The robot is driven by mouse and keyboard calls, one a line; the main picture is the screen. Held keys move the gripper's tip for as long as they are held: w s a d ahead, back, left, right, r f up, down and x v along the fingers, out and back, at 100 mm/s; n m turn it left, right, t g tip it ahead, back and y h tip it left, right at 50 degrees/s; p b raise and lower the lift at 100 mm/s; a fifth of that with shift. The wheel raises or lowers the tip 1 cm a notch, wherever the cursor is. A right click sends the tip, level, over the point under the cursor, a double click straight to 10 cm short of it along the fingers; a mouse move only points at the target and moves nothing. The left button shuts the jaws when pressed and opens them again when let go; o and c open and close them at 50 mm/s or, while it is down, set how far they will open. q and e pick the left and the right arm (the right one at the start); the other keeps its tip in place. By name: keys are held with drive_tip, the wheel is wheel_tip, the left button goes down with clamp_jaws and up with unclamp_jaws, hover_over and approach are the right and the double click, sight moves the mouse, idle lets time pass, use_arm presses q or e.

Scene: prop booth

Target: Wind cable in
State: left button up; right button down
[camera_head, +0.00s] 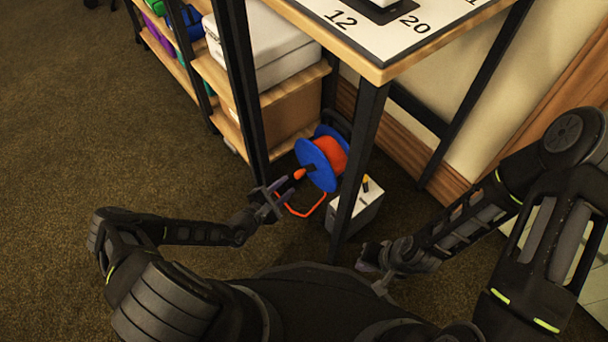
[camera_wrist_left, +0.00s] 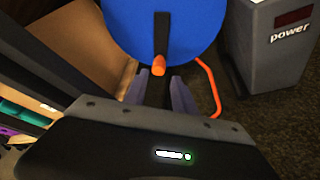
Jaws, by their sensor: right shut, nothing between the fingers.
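A dark crank with an orange knob (camera_wrist_left: 158,63) sticks out from the disc; the knob (camera_head: 299,174) also shows in the head view. My left gripper (camera_head: 283,186) is open, its fingers (camera_wrist_left: 157,88) either side of the line to the knob; I cannot tell whether they touch it. My right gripper (camera_head: 368,259) is shut and empty, low beside the table leg.
A grey box (camera_head: 345,217) with a yellow part on top stands right of the reel; it is marked "power" in the left wrist view (camera_wrist_left: 262,70). A table (camera_head: 440,35) with dark legs stands over the reel. Shelves with boxes (camera_head: 262,45) are at left. Open carpet lies left.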

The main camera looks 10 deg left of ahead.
sight(296, 178)
use_arm(q)
drive_tip(key=shift+n, duration=0.3)
drive_tip(key=shift+w, duration=0.1)
drive_tip(key=b+x, duration=0.3)
drive_tip(key=x, duration=0.4)
drive_tip(key=shift+f+b, duration=0.15)
drive_tip(key=shift+b, duration=0.25)
drive_tip(key=shift+w, duration=0.35)
drive_tip(key=shift+c, duration=0.4)
clamp_jaws()
idle(0.4)
